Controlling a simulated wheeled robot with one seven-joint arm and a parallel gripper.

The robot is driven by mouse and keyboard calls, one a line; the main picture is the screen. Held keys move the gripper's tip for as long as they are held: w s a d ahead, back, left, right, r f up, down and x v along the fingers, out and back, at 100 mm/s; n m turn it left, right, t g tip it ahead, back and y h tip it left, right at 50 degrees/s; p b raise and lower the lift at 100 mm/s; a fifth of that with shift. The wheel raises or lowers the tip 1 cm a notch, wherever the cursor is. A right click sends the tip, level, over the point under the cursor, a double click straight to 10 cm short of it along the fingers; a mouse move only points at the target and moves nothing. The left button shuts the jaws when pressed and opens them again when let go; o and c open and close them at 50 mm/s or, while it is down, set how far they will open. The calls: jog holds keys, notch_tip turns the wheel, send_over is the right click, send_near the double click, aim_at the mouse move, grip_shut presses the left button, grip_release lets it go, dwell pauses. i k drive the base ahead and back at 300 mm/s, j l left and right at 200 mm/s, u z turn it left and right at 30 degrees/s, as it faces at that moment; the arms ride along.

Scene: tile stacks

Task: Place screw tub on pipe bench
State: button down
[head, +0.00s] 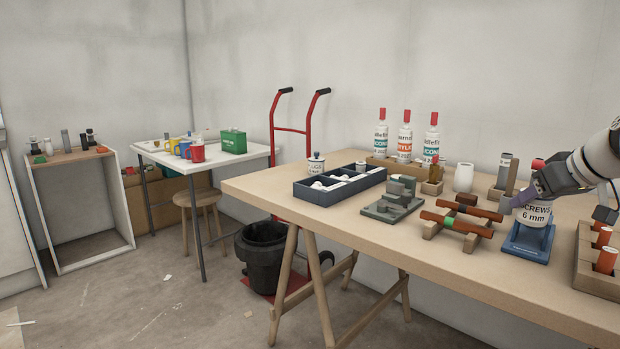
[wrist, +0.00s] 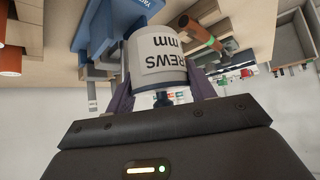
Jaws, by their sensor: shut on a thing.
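The screw tub (head: 533,217), white with a "SCREWS 6 mm" label, is at the right of the wooden trestle bench (head: 290,195). My gripper (head: 540,192) is shut on its upper part from above. In the wrist view the tub (wrist: 157,55) sits between my two purple fingers (wrist: 163,92). The tub is over a blue holder (head: 525,242), which also shows in the wrist view (wrist: 105,30). I cannot tell whether the tub touches it. Red pipes (head: 465,222) rest on a wooden rack on this bench. No sign names any surface as the pipe bench.
A grey stepped block (head: 392,207), a dark blue divided tray (head: 340,186) and red-capped bottles (head: 404,140) stand on the bench. A wooden block with orange tubes (head: 606,262) is close right of the blue holder. The bench's front left top is clear. A white table (head: 160,155) stands farther left.

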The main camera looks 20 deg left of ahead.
aim_at(296, 169)
jog(key=i+j, duration=0.2)
jog(key=j, duration=0.15)
jog(key=i+j, duration=0.2)
jog(key=i+j+z, duration=0.1)
jog(key=j, duration=0.35)
jog(key=i+j, duration=0.25)
jog(key=i+j+z, duration=0.1)
jog(key=j, duration=0.3)
jog(key=i+j, duration=0.25)
jog(key=j, duration=0.15)
jog(key=i+j, duration=0.2)
jog(key=j, duration=0.15)
jog(key=i+j+z, duration=0.1)
jog(key=j, duration=0.25)
jog(key=i+j, duration=0.1)
jog(key=j, duration=0.3)
jog(key=i+j, duration=0.1)
jog(key=j, duration=0.3)
jog(key=i+j+z, duration=0.1)
jog(key=j, duration=0.5)
jog(key=k+j, duration=0.15)
jog(key=j, duration=0.1)
